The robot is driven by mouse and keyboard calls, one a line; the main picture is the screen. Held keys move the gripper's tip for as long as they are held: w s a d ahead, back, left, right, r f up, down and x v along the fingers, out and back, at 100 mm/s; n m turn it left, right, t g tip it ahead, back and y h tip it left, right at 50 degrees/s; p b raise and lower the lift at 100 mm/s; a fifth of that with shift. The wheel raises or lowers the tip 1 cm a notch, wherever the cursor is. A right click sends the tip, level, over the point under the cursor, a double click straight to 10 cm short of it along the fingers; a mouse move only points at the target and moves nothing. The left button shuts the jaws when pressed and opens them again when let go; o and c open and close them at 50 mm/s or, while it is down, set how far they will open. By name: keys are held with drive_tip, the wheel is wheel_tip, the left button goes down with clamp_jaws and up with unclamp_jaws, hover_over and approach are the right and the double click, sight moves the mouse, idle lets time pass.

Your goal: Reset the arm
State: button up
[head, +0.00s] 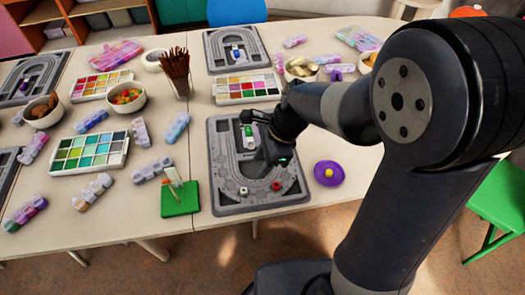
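My arm reaches in from the right side of the head view and extends over the table. My gripper (262,137) hangs over the right part of the near grey bead board (229,186). Its fingers are small and dark at this distance, and I cannot tell whether they are open or shut. A small green-and-white item (248,136) lies on the board beside the gripper. A white bead (243,190) and a red bead (276,186) sit at the board's lower part.
A purple dish (329,174) with a yellow bead stands right of the board. A green block (180,199) with upright pieces stands left of it. A glass of brown sticks (177,73), paint palettes (247,88), bowls (126,97) and bead boxes crowd the table. A green stool (500,200) stands at the right.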

sight(246, 190)
drive_tip(key=b+x, duration=0.2)
drive_tip(key=x, duration=1)
drive_tip(key=shift+f, duration=0.25)
drive_tip(key=shift+r+p, duration=0.35)
drive_tip(key=shift+r, duration=1.15)
